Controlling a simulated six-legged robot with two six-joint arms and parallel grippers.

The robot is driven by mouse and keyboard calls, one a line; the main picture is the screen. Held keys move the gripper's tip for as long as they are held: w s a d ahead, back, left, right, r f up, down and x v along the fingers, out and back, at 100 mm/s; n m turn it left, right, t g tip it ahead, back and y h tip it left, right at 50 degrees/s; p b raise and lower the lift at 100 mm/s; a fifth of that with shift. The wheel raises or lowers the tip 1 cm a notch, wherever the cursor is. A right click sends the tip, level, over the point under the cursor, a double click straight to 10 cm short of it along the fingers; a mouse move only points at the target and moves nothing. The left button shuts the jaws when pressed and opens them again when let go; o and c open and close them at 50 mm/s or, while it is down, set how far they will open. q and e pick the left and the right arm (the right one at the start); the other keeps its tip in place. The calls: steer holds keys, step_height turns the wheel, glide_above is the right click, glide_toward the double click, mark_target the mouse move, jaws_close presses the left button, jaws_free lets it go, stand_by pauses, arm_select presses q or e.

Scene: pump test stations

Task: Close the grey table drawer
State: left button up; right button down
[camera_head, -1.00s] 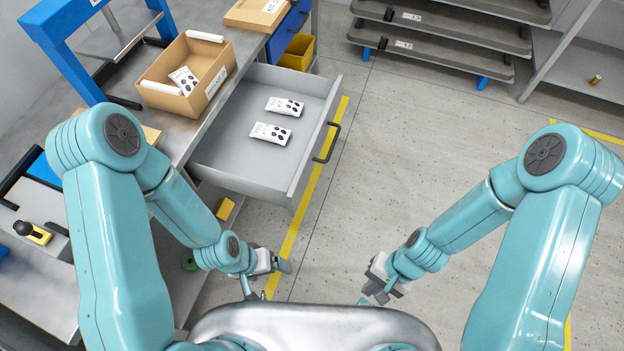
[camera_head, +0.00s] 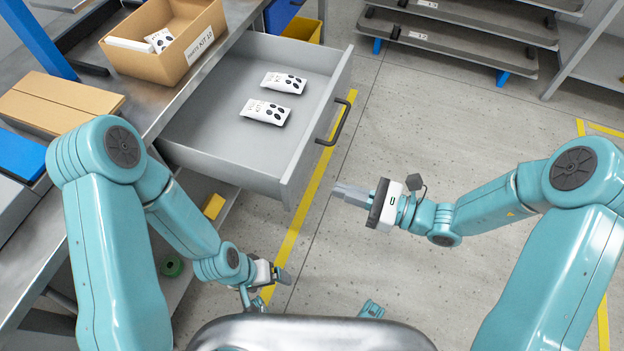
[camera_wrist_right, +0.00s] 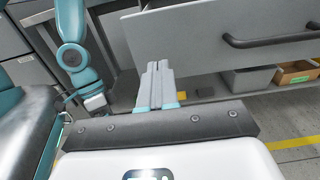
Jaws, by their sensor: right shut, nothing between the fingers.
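The grey table drawer (camera_head: 225,155) stands pulled out from the workbench, with two white packets (camera_head: 264,111) lying in it. Its dark bar handle (camera_head: 336,122) is on the front face, which also shows in the right wrist view (camera_wrist_right: 225,55). My right gripper (camera_head: 340,191) is shut and empty, pointing left, just in front of the drawer front and apart from it. In the right wrist view its closed fingers (camera_wrist_right: 155,80) point towards the drawer front, left of the handle. My left gripper (camera_head: 277,274) hangs low near the yellow floor line; its finger opening is too small to tell.
The workbench (camera_head: 150,100) carries a cardboard box (camera_head: 190,50) with packets. Bins (camera_wrist_right: 297,72) sit below the drawer in the right wrist view. A dark shelf rack (camera_head: 460,35) stands at the back. The floor on the right is clear.

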mark_target(298, 177)
steer(key=x, duration=0.7)
steer(key=shift+a+b, duration=0.25)
steer(key=shift+b, duration=0.1)
arm_select(q)
steer(key=shift+s+f, duration=0.15)
steer(key=shift+f, duration=0.25)
arm_select(e)
steer(key=shift+a, duration=0.1)
